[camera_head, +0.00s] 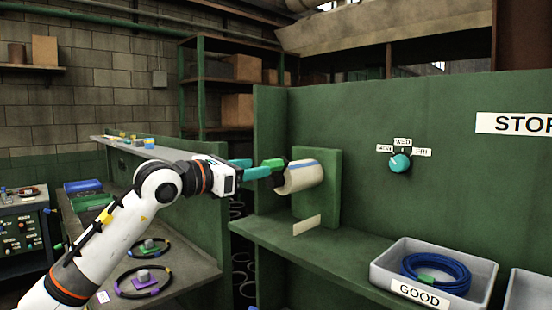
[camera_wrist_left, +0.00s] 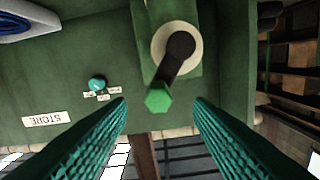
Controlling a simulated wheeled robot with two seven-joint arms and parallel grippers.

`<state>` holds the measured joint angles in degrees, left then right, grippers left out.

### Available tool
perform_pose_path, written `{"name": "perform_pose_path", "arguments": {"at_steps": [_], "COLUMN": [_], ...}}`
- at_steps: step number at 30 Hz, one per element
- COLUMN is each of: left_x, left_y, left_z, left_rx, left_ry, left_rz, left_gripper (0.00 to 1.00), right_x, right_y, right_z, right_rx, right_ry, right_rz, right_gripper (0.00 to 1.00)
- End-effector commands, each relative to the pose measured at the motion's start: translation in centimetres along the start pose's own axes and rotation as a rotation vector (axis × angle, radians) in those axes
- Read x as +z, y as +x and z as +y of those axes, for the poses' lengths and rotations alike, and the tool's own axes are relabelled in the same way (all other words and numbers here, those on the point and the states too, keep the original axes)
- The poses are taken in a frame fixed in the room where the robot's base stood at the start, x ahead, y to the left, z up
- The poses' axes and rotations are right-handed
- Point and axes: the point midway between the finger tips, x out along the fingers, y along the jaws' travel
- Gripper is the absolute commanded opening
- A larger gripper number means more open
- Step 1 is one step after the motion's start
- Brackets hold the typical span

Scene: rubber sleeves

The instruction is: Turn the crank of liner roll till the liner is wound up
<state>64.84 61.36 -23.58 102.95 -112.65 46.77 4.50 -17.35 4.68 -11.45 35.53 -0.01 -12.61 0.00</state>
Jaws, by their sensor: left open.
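The liner roll (camera_head: 303,177) is a cream cylinder with a blue stripe, mounted on a green block (camera_head: 328,192) on the green panel. A pale strip of liner (camera_head: 307,225) shows below it. In the left wrist view the crank (camera_wrist_left: 178,58) is a dark arm across the roll's cream end (camera_wrist_left: 163,48), with a green hexagonal handle (camera_wrist_left: 158,97). My left gripper (camera_head: 258,171) is open in front of the handle. In the left wrist view its teal fingers (camera_wrist_left: 160,108) are spread on either side of the handle, with visible gaps. My right gripper is not in view.
A grey bin marked GOOD (camera_head: 392,280) holding a blue coil (camera_head: 437,274) stands on the green shelf at right. A teal knob (camera_head: 400,163) with small labels is on the panel. A side bench (camera_head: 190,262) with black rings lies beyond my left arm.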

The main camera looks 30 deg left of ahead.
Motion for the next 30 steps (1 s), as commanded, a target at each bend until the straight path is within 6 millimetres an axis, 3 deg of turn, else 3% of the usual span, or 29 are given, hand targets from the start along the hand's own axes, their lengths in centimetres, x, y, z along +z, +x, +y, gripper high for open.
{"name": "perform_pose_path", "arguments": {"at_steps": [3, 10, 15, 23, 26, 30], "left_x": [-0.6, -0.4, -0.1, 0.0, 0.0, 0.0], "left_y": [2.6, 6.1, 7.2, 7.4, 7.4, 7.4], "left_z": [0.1, 0.1, 0.1, 0.1, 0.1, 0.1], "left_rx": [0.003, 0.002, 0.001, 0.001, 0.001, 0.002], "left_ry": [-0.003, -0.002, 0.001, 0.001, 0.001, 0.0], "left_rz": [0.001, 0.002, 0.001, 0.002, 0.002, 0.001], "left_gripper": [0.47, 0.47, 0.47, 0.47, 0.35, 0.13], "right_x": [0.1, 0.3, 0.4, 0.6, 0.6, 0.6], "right_y": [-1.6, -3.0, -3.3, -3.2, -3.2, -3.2], "right_z": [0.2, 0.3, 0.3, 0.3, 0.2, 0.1], "right_rx": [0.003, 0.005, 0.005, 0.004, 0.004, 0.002], "right_ry": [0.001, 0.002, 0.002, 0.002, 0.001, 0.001], "right_rz": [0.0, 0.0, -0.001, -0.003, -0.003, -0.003], "right_gripper": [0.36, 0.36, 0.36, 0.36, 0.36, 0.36]}}
